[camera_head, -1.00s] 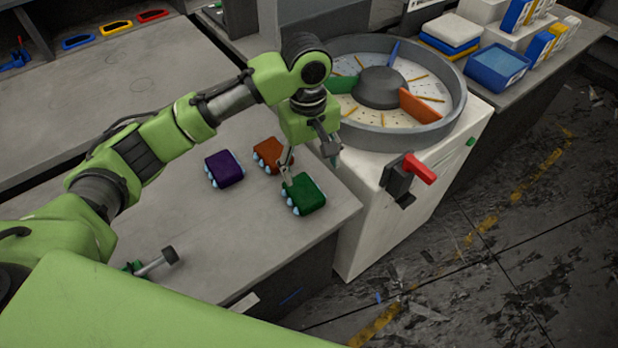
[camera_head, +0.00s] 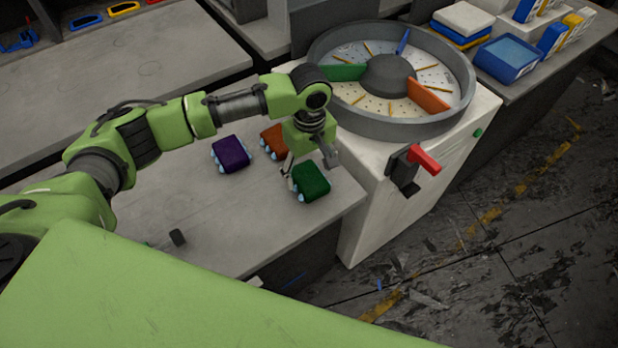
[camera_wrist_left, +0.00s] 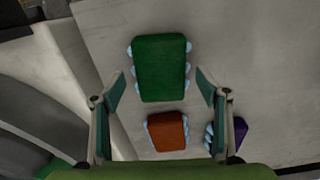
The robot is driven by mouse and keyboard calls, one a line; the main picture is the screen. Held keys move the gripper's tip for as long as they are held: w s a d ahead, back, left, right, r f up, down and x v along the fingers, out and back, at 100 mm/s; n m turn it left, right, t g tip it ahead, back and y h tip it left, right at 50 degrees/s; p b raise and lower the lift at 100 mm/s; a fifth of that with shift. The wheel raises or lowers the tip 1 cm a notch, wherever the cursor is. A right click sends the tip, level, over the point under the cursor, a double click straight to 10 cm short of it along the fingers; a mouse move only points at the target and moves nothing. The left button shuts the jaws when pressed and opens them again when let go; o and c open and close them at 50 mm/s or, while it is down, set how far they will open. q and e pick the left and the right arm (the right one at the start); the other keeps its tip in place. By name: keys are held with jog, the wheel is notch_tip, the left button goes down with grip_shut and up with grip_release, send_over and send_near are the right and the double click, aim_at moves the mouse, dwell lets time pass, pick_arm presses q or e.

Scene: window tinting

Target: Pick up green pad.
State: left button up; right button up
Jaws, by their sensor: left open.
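The green pad (camera_head: 311,181) lies on the grey table near its right corner, with light blue knobs along its sides. My left gripper (camera_head: 311,168) is just above it, pointing down, and partly hides its far side. In the left wrist view the green pad (camera_wrist_left: 161,68) sits ahead of and between the spread fingers of my left gripper (camera_wrist_left: 160,92), which are open and empty. An orange pad (camera_head: 273,140) and a purple pad (camera_head: 231,153) lie beside it on the table; the orange pad (camera_wrist_left: 167,131) is lower between the fingers in the wrist view. My right gripper is not seen.
A white machine with a round divided drum (camera_head: 388,80) and a red lever (camera_head: 424,160) stands just right of the table (camera_head: 225,225). A blue tray (camera_head: 506,57) is at the back right. The table's front left is mostly clear.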

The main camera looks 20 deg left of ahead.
pick_arm(q)
jog(key=shift+f, duration=1.35)
jog(key=c, duration=1.2)
jog(key=shift+c, duration=0.2)
jog(key=shift+r, duration=0.15)
jog(key=shift+r, duration=0.2)
notch_tip(320, 180, up, 2)
jog(key=shift+r+b, duration=0.2)
jog(key=shift+b, duration=0.3)
jog(key=s+r, duration=0.4)
jog(key=r, duration=0.1)
jog(key=shift+s+d+r, duration=0.1)
jog(key=shift+s+r, duration=0.15)
jog(key=s+r, duration=0.1)
jog(key=s, duration=0.2)
jog(key=s+r, duration=0.2)
jog(key=s, duration=0.1)
jog(key=s+r, duration=0.1)
jog(key=s, duration=0.2)
jog(key=shift+s+d+r, duration=0.1)
jog(key=shift+s+r, duration=0.15)
jog(key=shift+r, duration=0.05)
